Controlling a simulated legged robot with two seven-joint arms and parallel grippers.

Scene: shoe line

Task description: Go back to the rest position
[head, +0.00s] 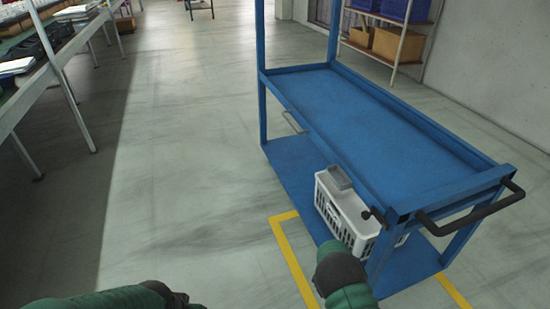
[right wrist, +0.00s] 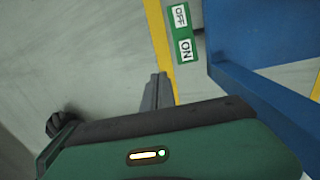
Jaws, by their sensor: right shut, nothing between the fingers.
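My right gripper (right wrist: 158,88) shows in the right wrist view, its two grey fingers together with nothing between them. It is over the floor near a yellow line, left of a blue frame. In the head view, my right arm (head: 345,275) comes in at the bottom, just in front of the white crate, and its fingers are not visible there. My left arm (head: 130,298) lies along the bottom left edge of the head view, and its gripper fingers are not visible.
A blue cart (head: 370,125) with an empty upper shelf stands at the right. A white crate (head: 345,215) with a grey piece on its rim sits on the lower shelf. A yellow floor line (head: 290,258) runs beside it. Tables (head: 50,65) stand at left; the floor between is clear.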

